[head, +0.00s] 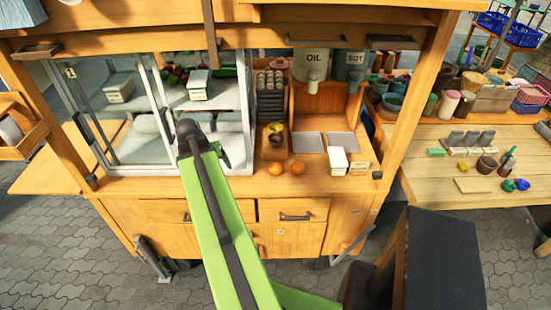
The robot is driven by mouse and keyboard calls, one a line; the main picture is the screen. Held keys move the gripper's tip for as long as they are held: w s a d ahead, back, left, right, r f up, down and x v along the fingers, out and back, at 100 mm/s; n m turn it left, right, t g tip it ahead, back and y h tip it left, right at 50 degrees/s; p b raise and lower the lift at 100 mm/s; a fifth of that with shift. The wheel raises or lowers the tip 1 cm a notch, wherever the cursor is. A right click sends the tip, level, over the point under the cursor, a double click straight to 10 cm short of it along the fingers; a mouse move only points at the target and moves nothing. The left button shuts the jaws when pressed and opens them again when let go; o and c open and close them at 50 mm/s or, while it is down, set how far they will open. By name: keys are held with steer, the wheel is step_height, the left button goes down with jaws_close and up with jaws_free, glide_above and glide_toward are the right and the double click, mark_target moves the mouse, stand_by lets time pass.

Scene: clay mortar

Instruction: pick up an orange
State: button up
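Two oranges lie side by side on the wooden counter of the stall in the head view, the left orange (275,169) and the right orange (297,168). They sit near the counter's front edge, to the right of the glass case. My green arm reaches up from the bottom, and its dark far end is in front of the glass case, left of the oranges in the picture. I cannot make out my gripper's fingers there, so its opening and contents are unclear. Nothing of my arm covers the two oranges.
Right of the oranges stand a white-topped box (337,160) and a small carton (360,162). Behind are grey trays (307,142), a small bowl (275,128), and OIL (311,63) and SOY (350,65) containers. The glass case (140,110) stands left. A cluttered wooden table (450,185) is at right.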

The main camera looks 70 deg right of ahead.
steer(key=s+d+r+m+g+p, duration=0.15)
steer(key=s+d+r+m, duration=0.25)
steer(key=s+d, duration=0.85)
steer(key=b, duration=1.1)
glide_toward(273, 167)
steer(key=shift+h, duration=0.4)
steer(key=x, duration=0.5)
steer(key=shift+a+f, duration=0.15)
steer(key=shift+f, duration=0.25)
steer(key=b+x, duration=0.5)
steer(key=shift+s+f, duration=0.1)
steer(key=shift+r, duration=0.2)
steer(key=shift+c, duration=0.5)
steer(key=c, duration=1.4)
